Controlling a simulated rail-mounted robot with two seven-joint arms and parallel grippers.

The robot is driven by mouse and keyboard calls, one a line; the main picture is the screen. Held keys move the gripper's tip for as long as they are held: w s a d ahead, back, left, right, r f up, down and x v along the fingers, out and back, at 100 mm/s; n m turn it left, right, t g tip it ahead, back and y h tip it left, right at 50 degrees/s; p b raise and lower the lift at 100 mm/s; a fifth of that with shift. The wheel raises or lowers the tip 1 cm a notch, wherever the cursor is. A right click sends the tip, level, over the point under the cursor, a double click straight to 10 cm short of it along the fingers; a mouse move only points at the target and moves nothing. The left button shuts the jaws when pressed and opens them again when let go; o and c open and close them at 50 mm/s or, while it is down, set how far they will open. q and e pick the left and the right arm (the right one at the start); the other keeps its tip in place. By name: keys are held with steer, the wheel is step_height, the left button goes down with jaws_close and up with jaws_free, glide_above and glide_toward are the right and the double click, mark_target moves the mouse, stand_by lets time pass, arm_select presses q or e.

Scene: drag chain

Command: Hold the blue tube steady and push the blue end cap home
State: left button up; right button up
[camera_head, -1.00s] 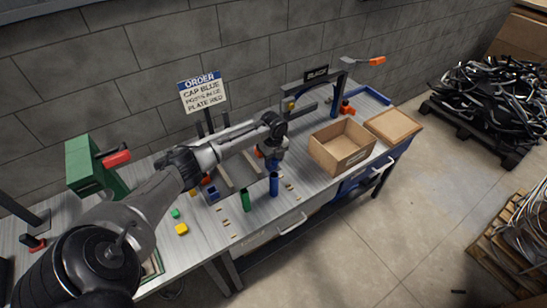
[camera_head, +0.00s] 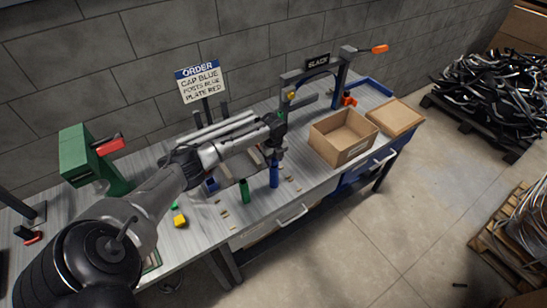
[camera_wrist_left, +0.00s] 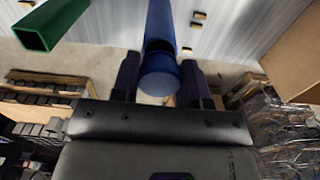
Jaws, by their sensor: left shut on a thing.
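The blue tube (camera_head: 274,178) stands near the front edge of the bench, directly below my left gripper (camera_head: 277,152). In the left wrist view the tube (camera_wrist_left: 160,22) runs down from the top, its near end toward the gripper. The round blue end cap (camera_wrist_left: 160,78) sits between the two fingers of my left gripper (camera_wrist_left: 160,82), which is shut on it. The cap lines up with the tube's end; I cannot tell whether they touch or how far it is in. In the head view the cap is hidden by the gripper. My right gripper is not in view.
A green square tube (camera_head: 244,191) stands just left of the blue one. A cardboard box (camera_head: 342,145) stands to the right. A yellow block (camera_head: 180,221) lies left, beside my arm. A grey frame (camera_head: 312,85) with a "BLACK" sign and an order sign (camera_head: 201,84) stand behind.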

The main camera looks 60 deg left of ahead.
arm_select(q)
steer(key=shift+p, duration=0.35)
stand_by(1.1)
steer(key=shift+p, duration=0.3)
stand_by(0.6)
steer(key=shift+f+b, duration=0.55)
steer(key=shift+f, duration=0.35)
steer(key=o, duration=1)
steer(key=shift+c, duration=0.2)
steer(key=shift+r, duration=0.1)
step_height(320, 180, up, 14)
stand_by(0.5)
